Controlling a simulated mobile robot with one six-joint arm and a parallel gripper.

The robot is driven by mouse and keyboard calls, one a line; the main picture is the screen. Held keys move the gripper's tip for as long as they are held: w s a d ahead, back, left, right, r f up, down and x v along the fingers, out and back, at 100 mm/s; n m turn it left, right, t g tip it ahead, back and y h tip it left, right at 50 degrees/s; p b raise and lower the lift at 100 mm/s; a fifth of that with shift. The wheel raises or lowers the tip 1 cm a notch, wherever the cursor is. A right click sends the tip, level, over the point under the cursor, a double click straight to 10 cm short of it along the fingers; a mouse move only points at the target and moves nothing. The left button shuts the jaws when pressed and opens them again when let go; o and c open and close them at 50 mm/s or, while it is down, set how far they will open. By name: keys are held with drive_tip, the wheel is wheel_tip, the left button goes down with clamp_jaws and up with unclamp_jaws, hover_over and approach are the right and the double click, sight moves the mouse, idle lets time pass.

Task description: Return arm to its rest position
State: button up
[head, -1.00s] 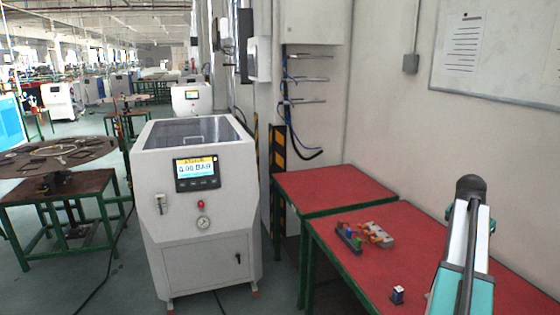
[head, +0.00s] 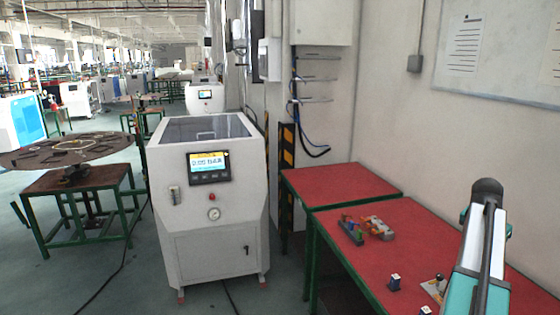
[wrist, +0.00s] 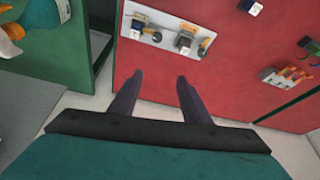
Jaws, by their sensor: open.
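My arm stands at the right of the head view, a teal and white link with a dark rounded top. My gripper (wrist: 156,88) shows in the wrist view, its two dark fingers spread apart with nothing between them. Beyond the fingertips is a red table top (wrist: 215,75), which also shows in the head view (head: 345,235). The gripper itself is not visible in the head view.
The white gas generator cabinet (head: 205,235) with a lit display stands left of the tables. Coloured parts (head: 375,228) and a small block (head: 395,283) lie on the red table. A white plate with fittings (wrist: 165,32) lies there too. A round-topped table (head: 65,150) is at left.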

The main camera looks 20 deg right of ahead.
drive_tip(key=w+a+f+n+y, duration=0.1)
drive_tip(key=w+a+f+n, duration=0.2)
drive_tip(key=w+a+f, duration=0.5)
drive_tip(key=w+a+f+n+y, duration=0.15)
drive_tip(key=a+f, duration=0.35)
drive_tip(key=a, duration=0.6)
drive_tip(key=w+a+f+n, duration=0.3)
drive_tip(key=w+a+f, duration=0.3)
drive_tip(key=a, duration=0.4)
drive_tip(key=s+a+f+n+y, duration=0.1)
drive_tip(key=s+a+f+n, duration=0.2)
drive_tip(key=a+f, duration=0.55)
drive_tip(key=s+a+f+n, duration=0.3)
drive_tip(key=a+f, duration=0.1)
drive_tip(key=a, duration=1)
drive_tip(key=s+a+f+n+y, duration=0.1)
drive_tip(key=s+a+f+n, duration=0.35)
drive_tip(key=a, duration=0.75)
drive_tip(key=s+f+m+g+b, duration=0.1)
drive_tip(key=s+f+g+b, duration=0.2)
drive_tip(key=s+f, duration=0.8)
drive_tip(key=s+f+g+b, duration=0.3)
drive_tip(key=s+f+b, duration=0.4)
drive_tip(key=s+f, duration=0.5)
wheel_tip(320, 180, down, 6)
drive_tip(key=shift+s+d+f+m, duration=0.1)
drive_tip(key=shift+s+d+m, duration=0.2)
drive_tip(key=shift+d+m, duration=0.15)
